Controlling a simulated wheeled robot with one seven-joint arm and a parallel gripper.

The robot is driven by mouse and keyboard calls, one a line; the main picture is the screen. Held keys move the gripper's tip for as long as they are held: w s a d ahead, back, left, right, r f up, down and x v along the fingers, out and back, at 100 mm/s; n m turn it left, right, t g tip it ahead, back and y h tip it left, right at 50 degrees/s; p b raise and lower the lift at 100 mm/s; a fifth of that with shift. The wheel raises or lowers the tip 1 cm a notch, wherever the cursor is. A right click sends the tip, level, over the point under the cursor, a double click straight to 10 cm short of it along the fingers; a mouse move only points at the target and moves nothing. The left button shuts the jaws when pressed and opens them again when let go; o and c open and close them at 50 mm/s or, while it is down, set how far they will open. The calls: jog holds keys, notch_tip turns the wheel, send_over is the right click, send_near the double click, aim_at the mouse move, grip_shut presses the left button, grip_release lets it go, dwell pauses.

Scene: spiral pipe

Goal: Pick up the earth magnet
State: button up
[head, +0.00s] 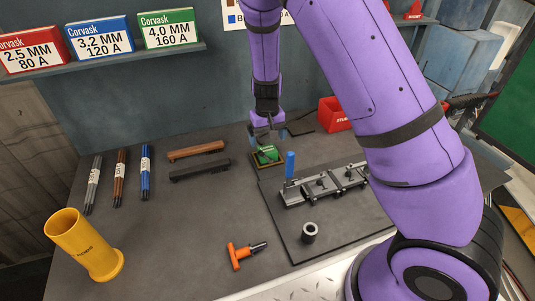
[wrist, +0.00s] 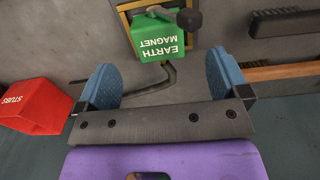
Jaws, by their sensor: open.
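The earth magnet is a green block (wrist: 157,42) with white "EARTH MAGNET" lettering, upside down in the wrist view. A dark knob sticks out at its side. In the head view the green magnet (head: 267,153) sits in a small yellow-edged tray (head: 280,163) on the bench. My gripper (head: 268,133) is open just above and behind it in the head view. In the wrist view my gripper's blue fingertips (wrist: 161,70) are spread apart with nothing between them, and the magnet shows beyond them. The fingers do not appear to touch it.
A red "STUBS" bin (head: 335,114) stands right of my gripper. A dark plate carries a clamp fixture (head: 325,184) and a blue post (head: 290,164). Brown (head: 196,150) and black (head: 199,170) bars lie to the left.

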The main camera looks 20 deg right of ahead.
aim_at(268, 149)
jog(key=shift+d+f, duration=0.1)
jog(key=shift+f, duration=2.9)
jog(key=shift+r, duration=0.1)
jog(key=c, duration=1.5)
